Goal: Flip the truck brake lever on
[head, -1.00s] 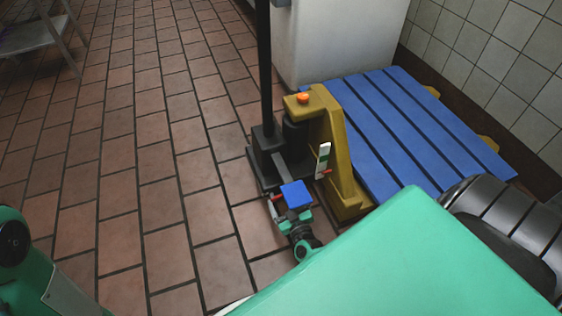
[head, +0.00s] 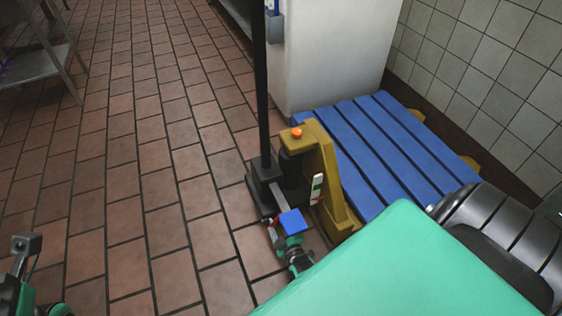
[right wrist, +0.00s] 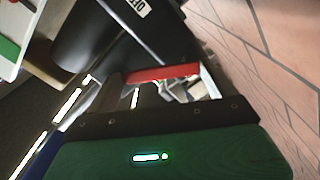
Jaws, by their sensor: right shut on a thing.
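The pallet truck (head: 331,177) is yellow with a black base and upright post, and its forks are under a blue pallet (head: 390,150). A red brake lever (right wrist: 162,72) spans the space between my right fingers in the right wrist view. A black surface with a white label reading like "OFF" (right wrist: 136,8) lies just beyond it. In the head view my right gripper (head: 273,222) is low at the truck's black base, shut on the lever. The blue top of my wrist hides part of the contact. Only part of my left arm shows at the lower left.
A white cabinet (head: 335,50) stands behind the truck, and a tiled wall (head: 480,85) runs along the right. A metal table (head: 40,65) is at the far left. The brown tiled floor (head: 140,170) left of the truck is clear.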

